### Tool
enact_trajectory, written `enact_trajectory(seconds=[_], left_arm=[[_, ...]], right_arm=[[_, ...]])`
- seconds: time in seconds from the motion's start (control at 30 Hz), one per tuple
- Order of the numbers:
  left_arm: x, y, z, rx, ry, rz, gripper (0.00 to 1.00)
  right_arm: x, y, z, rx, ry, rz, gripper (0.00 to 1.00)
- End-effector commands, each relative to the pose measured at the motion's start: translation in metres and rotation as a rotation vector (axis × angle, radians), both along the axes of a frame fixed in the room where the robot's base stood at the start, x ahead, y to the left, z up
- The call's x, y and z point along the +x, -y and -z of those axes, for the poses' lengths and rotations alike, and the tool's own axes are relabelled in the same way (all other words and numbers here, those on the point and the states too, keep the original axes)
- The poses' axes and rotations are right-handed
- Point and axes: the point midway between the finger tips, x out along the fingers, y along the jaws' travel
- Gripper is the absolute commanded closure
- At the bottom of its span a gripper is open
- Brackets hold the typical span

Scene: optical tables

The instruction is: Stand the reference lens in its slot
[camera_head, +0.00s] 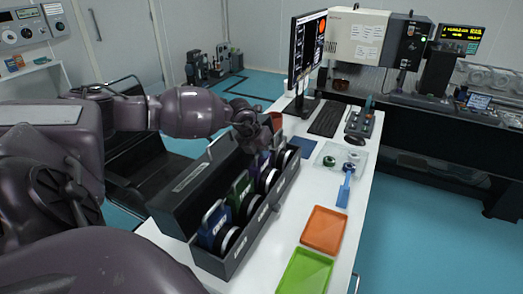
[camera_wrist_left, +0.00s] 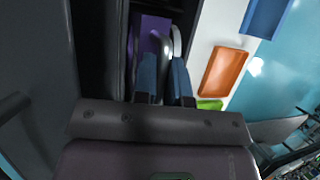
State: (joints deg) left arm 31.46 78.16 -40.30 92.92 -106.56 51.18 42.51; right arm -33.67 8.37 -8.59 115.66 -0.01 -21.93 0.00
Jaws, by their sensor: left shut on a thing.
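A long dark slotted box (camera_head: 262,222) stands on the white table, with several dark round lenses with pale rims standing in a row along it. Coloured plates stand beside them, including a blue one (camera_head: 214,224) and a green one (camera_head: 240,190). My left gripper (camera_head: 262,142) is low over the far end of the box. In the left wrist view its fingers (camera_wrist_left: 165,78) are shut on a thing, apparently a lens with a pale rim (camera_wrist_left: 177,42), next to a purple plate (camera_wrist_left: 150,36). The fingers hide most of the held thing and its slot. My right gripper is out of view.
An orange tray (camera_head: 324,230) and a green tray (camera_head: 305,272) lie right of the box. A blue-handled tool (camera_head: 344,190), a clear tray (camera_head: 334,166), a keyboard (camera_head: 327,119) and a monitor (camera_head: 306,52) are farther back. The box's raised lid (camera_head: 185,180) is on its left.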

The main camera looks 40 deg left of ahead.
Motion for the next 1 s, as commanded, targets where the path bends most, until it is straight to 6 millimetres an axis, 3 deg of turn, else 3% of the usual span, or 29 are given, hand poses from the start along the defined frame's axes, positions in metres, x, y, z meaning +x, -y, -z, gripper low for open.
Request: enact_trajectory(seconds=[0.17,0.2,0.4,0.57,0.87,1.0], left_arm=[[0.0008,-0.0001,0.0006,0.000,0.003,0.000,1.00],[0.0009,-0.0001,0.0008,0.000,0.003,0.000,0.86],[0.0006,0.0000,0.0009,0.000,0.002,0.000,0.58],[0.0003,0.0000,0.0015,-0.001,0.001,0.000,0.58],[-0.0003,0.0000,0.0026,0.000,-0.001,0.000,0.15],[-0.0001,0.0000,0.0024,0.000,0.000,0.000,0.15]], right_arm=[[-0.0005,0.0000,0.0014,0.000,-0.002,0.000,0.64],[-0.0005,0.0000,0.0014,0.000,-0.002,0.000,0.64],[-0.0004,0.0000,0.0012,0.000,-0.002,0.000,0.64],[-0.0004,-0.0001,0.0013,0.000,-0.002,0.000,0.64],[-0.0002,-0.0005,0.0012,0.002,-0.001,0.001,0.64],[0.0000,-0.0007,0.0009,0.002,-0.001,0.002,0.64]])
